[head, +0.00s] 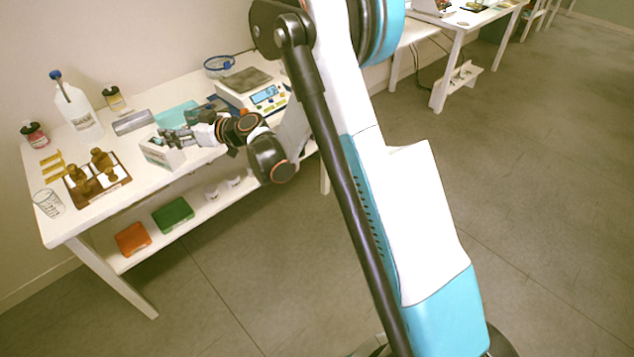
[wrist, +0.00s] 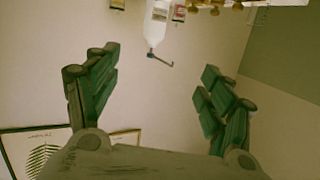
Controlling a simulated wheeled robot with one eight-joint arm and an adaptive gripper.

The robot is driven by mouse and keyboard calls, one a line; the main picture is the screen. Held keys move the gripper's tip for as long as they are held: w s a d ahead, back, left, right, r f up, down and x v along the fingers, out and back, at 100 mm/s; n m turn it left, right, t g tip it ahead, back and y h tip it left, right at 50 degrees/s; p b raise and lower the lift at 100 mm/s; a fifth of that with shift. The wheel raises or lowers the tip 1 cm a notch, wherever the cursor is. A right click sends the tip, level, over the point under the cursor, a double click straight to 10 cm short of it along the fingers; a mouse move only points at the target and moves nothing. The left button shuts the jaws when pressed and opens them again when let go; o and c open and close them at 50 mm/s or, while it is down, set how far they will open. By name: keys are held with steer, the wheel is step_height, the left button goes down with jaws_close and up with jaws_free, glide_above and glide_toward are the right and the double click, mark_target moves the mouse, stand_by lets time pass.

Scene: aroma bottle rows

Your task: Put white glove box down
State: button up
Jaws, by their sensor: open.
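The white glove box (head: 160,156) stands on the white table near its front edge in the head view, with a greenish patch on its face. My gripper (head: 172,138) is at the box's upper rear side, seen from the side and small. In the wrist view my gripper (wrist: 160,78) has its two green fingers spread wide, with nothing between them. The box does not show in the wrist view. Whether a finger touches the box I cannot tell.
A brown tray (head: 78,199) with brown bottles, a beaker (head: 48,204) and a white wash bottle (head: 76,106) stand left on the table. A balance (head: 252,90) stands to the right. The lower shelf holds an orange box (head: 132,239) and a green box (head: 173,214).

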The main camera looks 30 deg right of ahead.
steer(key=s+d+r+m+g+h, duration=0.15)
steer(key=s+d+r, duration=0.3)
steer(key=s, duration=0.45)
steer(key=s+d+r+m+g+h, duration=0.1)
steer(key=s+d+r+h, duration=0.2)
steer(key=s+r, duration=0.45)
steer(key=s+d+f+m+g+h, duration=0.1)
steer(key=s+d, duration=0.5)
steer(key=s, duration=0.6)
steer(key=s+d+f+m+g+h, duration=0.1)
steer(key=s+d+f+m+h, duration=0.2)
steer(key=s, duration=1)
steer(key=d+m+h, duration=0.1)
steer(key=d+h, duration=0.1)
steer(key=d, duration=0.1)
steer(key=shift+d, duration=0.15)
